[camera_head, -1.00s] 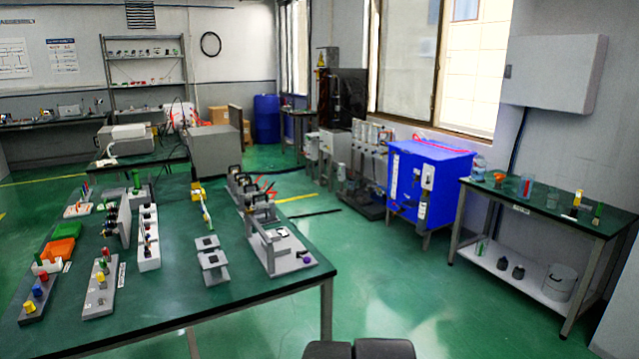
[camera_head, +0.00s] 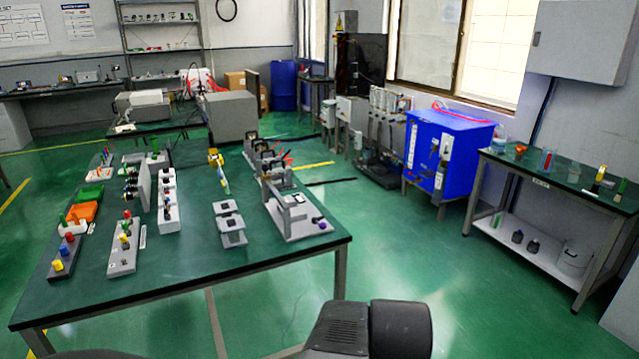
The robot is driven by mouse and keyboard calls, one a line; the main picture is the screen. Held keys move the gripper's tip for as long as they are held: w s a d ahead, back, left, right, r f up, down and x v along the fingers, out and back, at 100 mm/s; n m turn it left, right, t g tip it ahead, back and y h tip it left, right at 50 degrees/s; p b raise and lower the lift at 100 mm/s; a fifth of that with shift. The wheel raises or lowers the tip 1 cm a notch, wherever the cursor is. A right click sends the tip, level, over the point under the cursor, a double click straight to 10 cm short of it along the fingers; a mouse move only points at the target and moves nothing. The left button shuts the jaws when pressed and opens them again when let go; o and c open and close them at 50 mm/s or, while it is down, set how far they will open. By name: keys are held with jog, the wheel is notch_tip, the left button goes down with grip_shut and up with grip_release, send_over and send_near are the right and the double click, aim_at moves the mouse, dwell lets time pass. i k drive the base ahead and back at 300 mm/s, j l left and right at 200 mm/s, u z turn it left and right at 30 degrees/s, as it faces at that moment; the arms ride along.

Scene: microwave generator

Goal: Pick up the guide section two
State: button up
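I cannot tell for sure which piece is the guide section two. The green-topped bench (camera_head: 265,246) holds several grey assemblies that could include it. A long grey frame assembly (camera_head: 290,212) with upright plates stands at its right side. A small grey stepped stand (camera_head: 231,226) with dark tops is left of that. A white narrow block (camera_head: 169,200) with several fittings stands further left, beside a grey upright panel (camera_head: 145,188). Dark rounded parts of my own arm show at the bottom edge. My gripper is not in view, so its state is hidden.
Pegged strips (camera_head: 124,255) and an orange tray (camera_head: 82,212) lie on the bench's left side. A blue cabinet (camera_head: 447,155) and a side table (camera_head: 560,181) with glassware stand at the right. Green floor between bench and side table is clear.

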aim_at(225, 209)
jog(key=i+j+z, duration=0.15)
jog(key=i+j, duration=0.15)
jog(key=i+j+z, duration=0.3)
jog(key=i+j, duration=0.2)
jog(key=j, duration=0.25)
jog(key=i+j+z, duration=0.2)
jog(key=j, duration=0.15)
jog(key=i+j+z, duration=0.15)
jog(key=j, duration=0.3)
jog(key=i, duration=0.05)
